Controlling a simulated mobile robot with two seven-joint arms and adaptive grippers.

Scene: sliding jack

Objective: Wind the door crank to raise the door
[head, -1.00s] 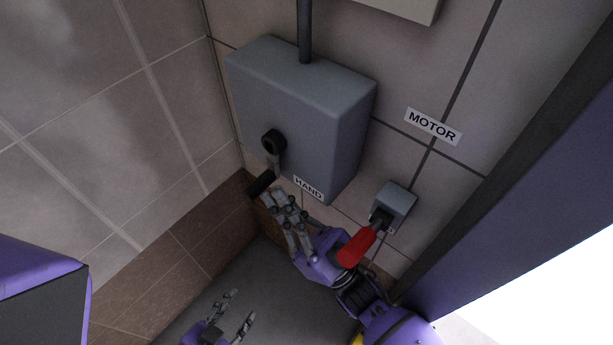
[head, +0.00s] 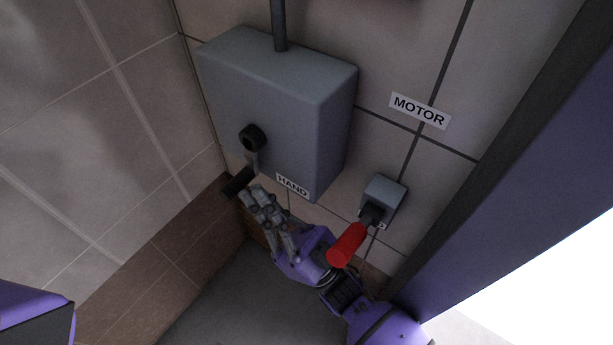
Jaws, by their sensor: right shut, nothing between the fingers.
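The door crank has a black hub (head: 252,138) on the front of a grey box (head: 275,105). Its short arm hangs down to a black handle (head: 238,182). My right gripper (head: 257,193) is shut and empty, its fingertips just right of the handle and close to it. Whether they touch cannot be told. My left gripper is out of view. The door itself cannot be made out.
A red lever (head: 347,244) on a small grey switch box (head: 385,194) sits close to my right wrist. Labels read HAND (head: 292,186) and MOTOR (head: 420,111). A tiled wall (head: 90,130) closes off the left. A dark purple panel edge (head: 520,170) runs along the right.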

